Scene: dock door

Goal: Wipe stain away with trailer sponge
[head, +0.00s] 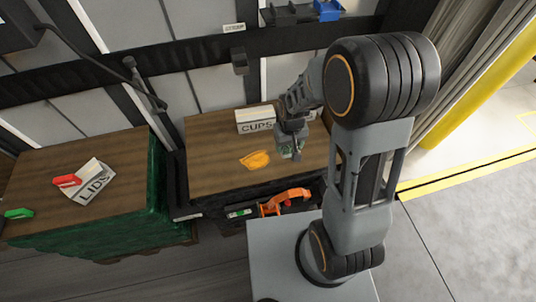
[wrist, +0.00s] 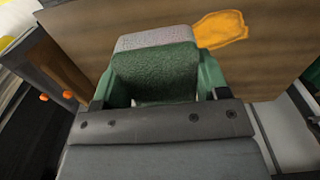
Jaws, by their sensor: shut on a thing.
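My gripper (head: 290,148) is shut on the sponge (wrist: 155,72), which has a green face and a grey part behind it. In the wrist view the sponge sits between the green fingers. In the head view the sponge is small and hard to tell from the fingers. The orange stain (head: 255,160) lies on the brown wooden top (head: 212,170), left of my gripper. It also shows beyond the sponge at the upper right of the wrist view (wrist: 221,28). Whether the sponge touches the top is unclear.
A CUPS box (head: 255,119) stands at the back of the top. To the left, a second wooden top (head: 75,157) holds a LIDS sign (head: 93,185), a red item (head: 67,181) and a green item (head: 18,214).

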